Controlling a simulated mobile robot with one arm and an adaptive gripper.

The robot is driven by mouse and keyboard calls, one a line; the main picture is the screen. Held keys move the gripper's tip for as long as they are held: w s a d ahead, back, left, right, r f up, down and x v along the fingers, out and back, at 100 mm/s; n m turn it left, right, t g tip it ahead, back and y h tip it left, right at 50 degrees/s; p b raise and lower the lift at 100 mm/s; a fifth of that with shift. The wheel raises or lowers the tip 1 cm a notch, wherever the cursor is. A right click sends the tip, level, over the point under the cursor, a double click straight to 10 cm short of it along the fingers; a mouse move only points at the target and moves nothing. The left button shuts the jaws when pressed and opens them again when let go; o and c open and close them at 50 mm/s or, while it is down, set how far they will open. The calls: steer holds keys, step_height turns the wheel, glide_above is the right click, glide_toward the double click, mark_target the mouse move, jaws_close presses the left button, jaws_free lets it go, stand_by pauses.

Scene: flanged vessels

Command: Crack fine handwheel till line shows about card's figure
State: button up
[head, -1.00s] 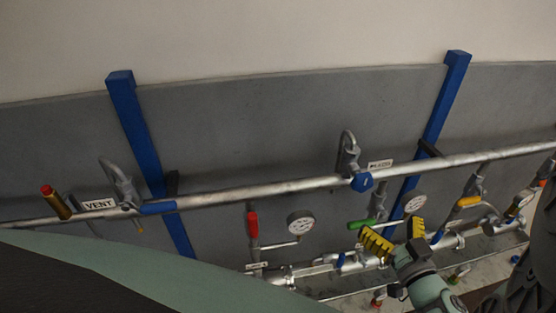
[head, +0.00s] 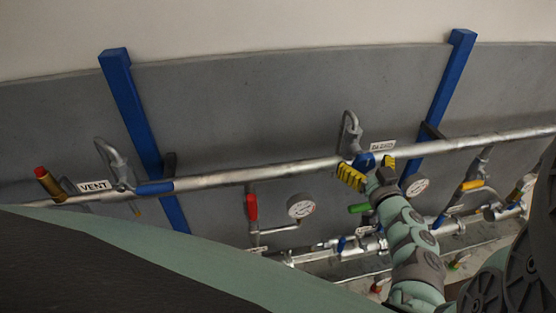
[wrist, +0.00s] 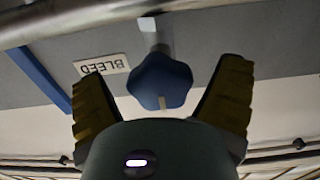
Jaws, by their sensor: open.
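A blue lobed handwheel (wrist: 160,80) with a pale mark on its rim sits on a short stem beside a BLEED label (wrist: 103,66), upside down in the wrist view. In the head view the handwheel (head: 363,161) is on the upper pipe, partly behind my gripper (head: 368,172). My gripper (wrist: 160,95) is open, its yellow ridged fingers either side of the handwheel with gaps showing; no contact is visible. Two round gauges, one left (head: 301,206) and one right (head: 417,187), are too small to read. I see no card with a legible figure.
The long upper pipe (head: 250,174) runs across the panel. A VENT label (head: 94,187) and brass red-topped fitting (head: 50,184) are at left. Red (head: 252,207), green (head: 359,208) and yellow (head: 472,185) handles stand nearby. Blue posts (head: 130,110) cross the grey panel.

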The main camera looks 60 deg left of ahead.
steer(key=c, duration=1.2)
steer(key=shift+n, duration=0.3)
steer(key=n+b, duration=0.1)
steer(key=n, duration=0.3)
steer(key=shift+n+b, duration=0.3)
steer(key=shift+b, duration=0.1)
steer(key=n+b, duration=0.2)
steer(key=n, duration=0.2)
steer(key=shift+f+n+b, duration=0.15)
steer(key=shift+n+b, duration=0.15)
steer(key=n+b, duration=0.2)
steer(key=n, duration=0.2)
steer(key=shift+b, duration=0.4)
steer(key=shift+w+r+n+b, duration=0.1)
steer(key=shift+r+n+b, duration=0.15)
steer(key=shift+n+b, duration=0.7)
steer(key=shift+n, duration=0.35)
